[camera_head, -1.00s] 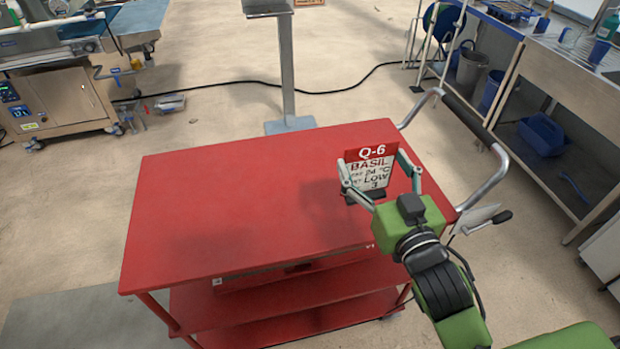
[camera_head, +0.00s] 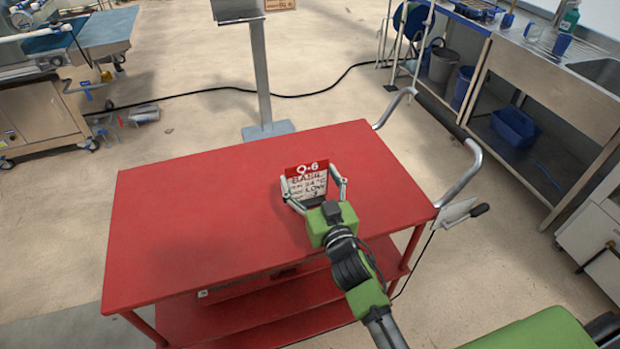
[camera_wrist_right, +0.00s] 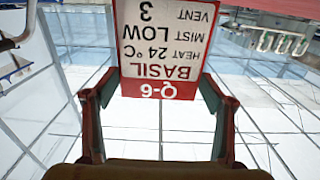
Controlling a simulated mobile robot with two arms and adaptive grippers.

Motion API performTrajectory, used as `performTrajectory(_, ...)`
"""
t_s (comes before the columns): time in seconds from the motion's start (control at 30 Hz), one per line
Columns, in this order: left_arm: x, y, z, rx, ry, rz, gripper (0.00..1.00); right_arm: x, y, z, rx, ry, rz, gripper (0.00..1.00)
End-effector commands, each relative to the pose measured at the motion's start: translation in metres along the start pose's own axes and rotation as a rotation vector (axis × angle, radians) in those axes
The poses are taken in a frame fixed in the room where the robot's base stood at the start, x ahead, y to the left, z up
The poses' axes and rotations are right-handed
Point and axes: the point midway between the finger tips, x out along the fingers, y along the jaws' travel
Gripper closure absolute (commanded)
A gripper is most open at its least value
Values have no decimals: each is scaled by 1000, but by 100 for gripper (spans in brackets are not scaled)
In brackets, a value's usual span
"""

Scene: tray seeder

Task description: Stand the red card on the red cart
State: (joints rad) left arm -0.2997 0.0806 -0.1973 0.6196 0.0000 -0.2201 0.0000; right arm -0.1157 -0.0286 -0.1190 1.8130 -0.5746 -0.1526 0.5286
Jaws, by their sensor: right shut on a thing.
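The red card (camera_head: 306,184) has a red top band reading Q-6 and a white face with BASIL and growing settings. It is upright over the top of the red cart (camera_head: 190,215), right of its middle. My right gripper (camera_head: 313,180) is shut on the card, one finger at each side edge. The right wrist view shows the card (camera_wrist_right: 165,45) upside down between the fingers (camera_wrist_right: 157,88). I cannot tell whether its foot touches the cart top. My left gripper is not in view.
The rest of the cart top is bare. The cart's metal handle (camera_head: 462,176) rises at its right end. A grey post (camera_head: 262,75) on a flat foot stands behind the cart. A steel sink bench (camera_head: 560,70) stands at the right, and a black cable (camera_head: 225,93) crosses the floor.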

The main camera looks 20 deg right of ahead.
Motion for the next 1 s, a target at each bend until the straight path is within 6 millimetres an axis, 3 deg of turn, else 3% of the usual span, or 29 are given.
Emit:
performTrajectory(0.37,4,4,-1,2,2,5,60,0,0,5,0,2,0,59)
performTrajectory(0.4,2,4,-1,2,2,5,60,0,0,4,0,1,0,14)
performTrajectory(0.43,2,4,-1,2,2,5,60,0,0,4,0,1,0,8)
performTrajectory(0.87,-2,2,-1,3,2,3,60,-1,0,-1,0,1,0,8)
performTrajectory(1.0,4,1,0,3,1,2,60,-21,0,4,1,-3,0,8)
